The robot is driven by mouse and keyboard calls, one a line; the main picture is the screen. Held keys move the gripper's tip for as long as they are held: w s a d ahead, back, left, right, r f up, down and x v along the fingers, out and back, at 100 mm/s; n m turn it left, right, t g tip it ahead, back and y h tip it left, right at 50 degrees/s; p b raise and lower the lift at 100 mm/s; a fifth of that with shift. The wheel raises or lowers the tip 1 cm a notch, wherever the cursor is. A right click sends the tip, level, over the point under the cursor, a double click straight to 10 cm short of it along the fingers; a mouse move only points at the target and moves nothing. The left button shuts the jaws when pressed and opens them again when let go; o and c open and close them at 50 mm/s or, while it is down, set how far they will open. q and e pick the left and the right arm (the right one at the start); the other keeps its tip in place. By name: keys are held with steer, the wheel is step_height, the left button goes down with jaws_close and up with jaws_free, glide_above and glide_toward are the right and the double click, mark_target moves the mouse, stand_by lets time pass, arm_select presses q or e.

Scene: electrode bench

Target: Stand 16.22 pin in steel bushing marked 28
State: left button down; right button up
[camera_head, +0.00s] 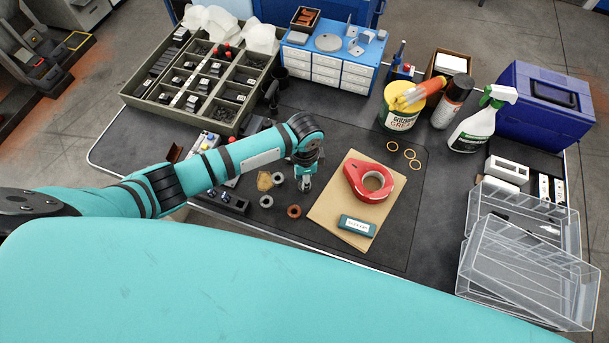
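Several small rings lie on the dark bench mat: a grey ring (278,177), a second grey ring (266,201) and a copper-coloured ring (294,211). Any marking such as 28 is too small to read. A dark block with small pegs (228,203) stands left of the rings; I cannot tell whether the 16.22 pin is in it. My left gripper (304,184) points down just right of the upper grey ring, near the cardboard's left edge. Its fingertips are too small to tell open from shut, or whether they hold anything. My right gripper is not in view.
A compartment tray (240,103) and a blue drawer cabinet (333,62) stand behind. Clear bins (525,270) stand at right. Mat right of the cardboard is clear.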

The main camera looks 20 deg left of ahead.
arm_select(q)
steer(key=shift+f+b, duration=0.35)
steer(key=shift+f, duration=0.45)
steer(key=c, duration=1.1)
jaws_free()
steer(key=shift+r, duration=0.1)
step_height(320, 180, up, 12)
steer(key=shift+f, duration=0.1)
